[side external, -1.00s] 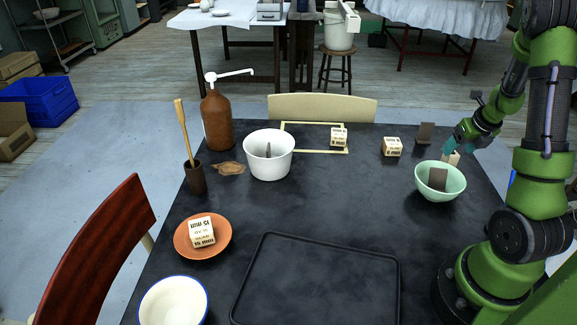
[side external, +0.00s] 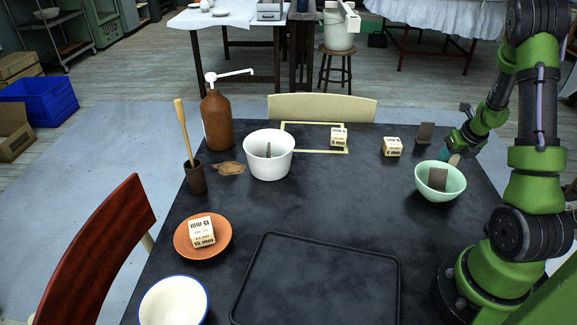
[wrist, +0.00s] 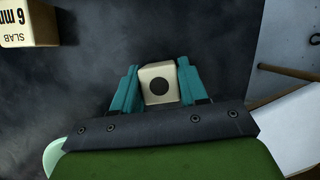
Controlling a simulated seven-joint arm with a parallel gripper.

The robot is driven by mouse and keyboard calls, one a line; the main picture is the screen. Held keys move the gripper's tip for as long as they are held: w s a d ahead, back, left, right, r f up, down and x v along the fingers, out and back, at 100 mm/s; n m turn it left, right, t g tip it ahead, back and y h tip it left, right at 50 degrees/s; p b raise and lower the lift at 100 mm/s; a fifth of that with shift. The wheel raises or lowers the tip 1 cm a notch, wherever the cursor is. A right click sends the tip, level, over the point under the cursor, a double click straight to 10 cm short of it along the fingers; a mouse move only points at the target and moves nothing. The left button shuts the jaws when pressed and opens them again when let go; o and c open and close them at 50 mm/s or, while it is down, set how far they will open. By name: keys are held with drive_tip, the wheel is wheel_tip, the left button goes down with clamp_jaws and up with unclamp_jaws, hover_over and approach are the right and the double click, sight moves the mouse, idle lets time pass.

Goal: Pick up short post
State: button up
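A short cream post (wrist: 160,84) with a dark round mark on its end stands on the dark table. I take it to be the short post. In the wrist view it sits between the two teal fingers of my gripper (wrist: 159,85), close against both; whether they press on it I cannot tell. In the side view my gripper (side external: 450,152) is low at the table's right, behind the pale green bowl (side external: 452,188). There the fingers and bowl hide most of the post.
A cream block (side external: 392,147) and a dark upright piece (side external: 425,133) stand left of my gripper. A white pot (side external: 268,163) stands mid-table. A black tray (side external: 318,236) is in front. The table between is clear.

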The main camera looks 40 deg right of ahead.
drive_tip(key=shift+c, duration=1.3)
drive_tip(key=shift+r, duration=0.1)
